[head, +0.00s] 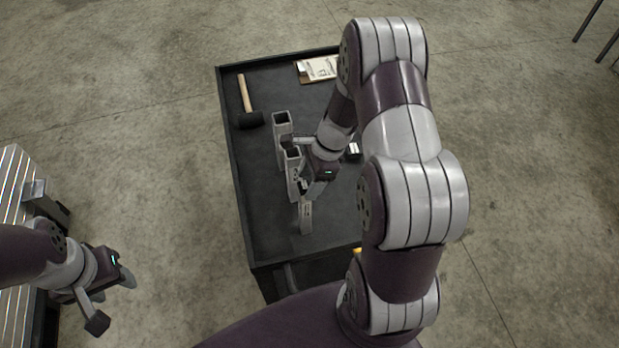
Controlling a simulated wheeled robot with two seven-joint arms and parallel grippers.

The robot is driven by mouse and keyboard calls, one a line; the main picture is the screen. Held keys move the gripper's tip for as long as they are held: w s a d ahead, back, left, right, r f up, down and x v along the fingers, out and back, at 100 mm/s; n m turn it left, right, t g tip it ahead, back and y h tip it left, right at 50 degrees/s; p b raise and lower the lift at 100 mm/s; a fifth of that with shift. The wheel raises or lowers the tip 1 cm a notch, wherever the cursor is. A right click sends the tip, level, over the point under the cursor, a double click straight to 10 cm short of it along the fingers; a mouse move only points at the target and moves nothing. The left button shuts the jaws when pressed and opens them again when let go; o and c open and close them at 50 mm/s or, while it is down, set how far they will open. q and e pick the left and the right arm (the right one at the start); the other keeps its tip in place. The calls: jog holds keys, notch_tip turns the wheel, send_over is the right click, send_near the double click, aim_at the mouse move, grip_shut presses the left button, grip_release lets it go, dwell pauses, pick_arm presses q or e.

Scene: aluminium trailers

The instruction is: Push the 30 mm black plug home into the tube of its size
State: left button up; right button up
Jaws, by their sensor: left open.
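Three grey square tubes stand on the black cart top: a far tube (282,123) with an open dark mouth, a middle tube (292,180) and a near, lower one (306,218). My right gripper (296,163) is at the middle tube, its fingers on the far and near sides of that tube's top. Whether it grips anything is unclear. No black plug can be made out for certain; the gripper and arm hide part of this area. My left gripper (112,299) is open and empty, off to the left of the cart over the floor.
A mallet (247,103) lies at the cart's far left, and a clipboard (318,69) at its far edge. A small black-and-white item (353,151) lies right of my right gripper. The cart (244,205) has a raised rim. A ribbed metal surface (12,185) stands at far left.

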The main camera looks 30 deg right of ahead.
jog(key=b+v, duration=0.2)
jog(key=v, duration=1)
jog(key=shift+r, duration=0.35)
jog(key=shift+s+d, duration=0.1)
jog(key=shift+d, duration=0.05)
